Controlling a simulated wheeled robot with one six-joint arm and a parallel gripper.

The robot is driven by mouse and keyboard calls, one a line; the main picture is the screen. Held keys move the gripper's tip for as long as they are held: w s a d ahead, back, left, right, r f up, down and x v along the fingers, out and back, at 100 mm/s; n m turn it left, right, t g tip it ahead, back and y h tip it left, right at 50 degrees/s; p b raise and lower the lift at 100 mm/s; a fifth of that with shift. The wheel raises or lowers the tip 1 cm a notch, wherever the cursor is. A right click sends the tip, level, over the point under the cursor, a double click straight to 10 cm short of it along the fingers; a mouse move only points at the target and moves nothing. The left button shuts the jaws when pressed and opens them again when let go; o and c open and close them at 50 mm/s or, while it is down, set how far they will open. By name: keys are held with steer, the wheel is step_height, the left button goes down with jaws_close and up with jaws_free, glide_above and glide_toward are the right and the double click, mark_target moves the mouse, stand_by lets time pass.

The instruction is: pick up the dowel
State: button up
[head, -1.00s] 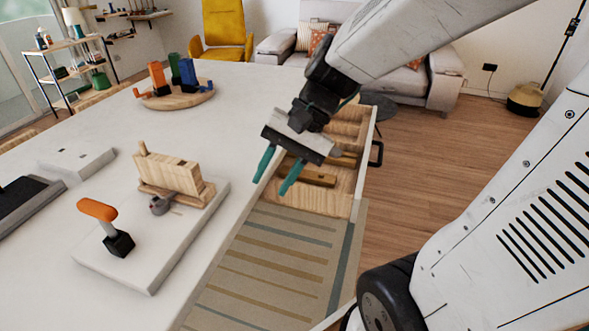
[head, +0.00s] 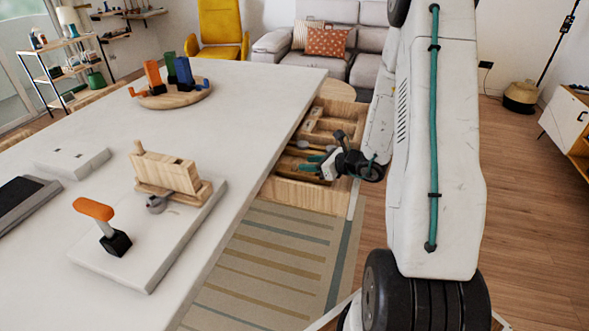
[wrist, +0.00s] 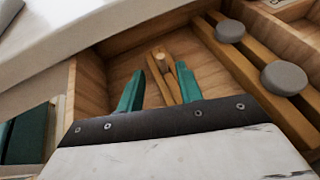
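A light wooden dowel (wrist: 163,72) lies in a corner compartment of the open drawer (wrist: 88,90) in the wrist view. My gripper (wrist: 160,80) is open, with one teal finger on each side of the dowel. Some space shows between the fingers and the dowel, and I cannot tell if either touches it. In the head view my gripper (head: 304,158) is low at the drawer (head: 308,193), reaching in from the right. The dowel cannot be made out there.
Wooden bars with grey knobs (wrist: 284,78) lie in the compartment to the right in the wrist view. The white tabletop (head: 225,130) edges the drawer on the left. A wooden block on a stand (head: 168,172) and an orange-handled tool (head: 95,210) stand on the table.

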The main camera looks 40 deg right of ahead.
mark_target(294, 162)
steer(key=x, duration=0.7)
steer(key=shift+d+r, duration=0.1)
steer(key=shift+d, duration=0.05)
jaws_close()
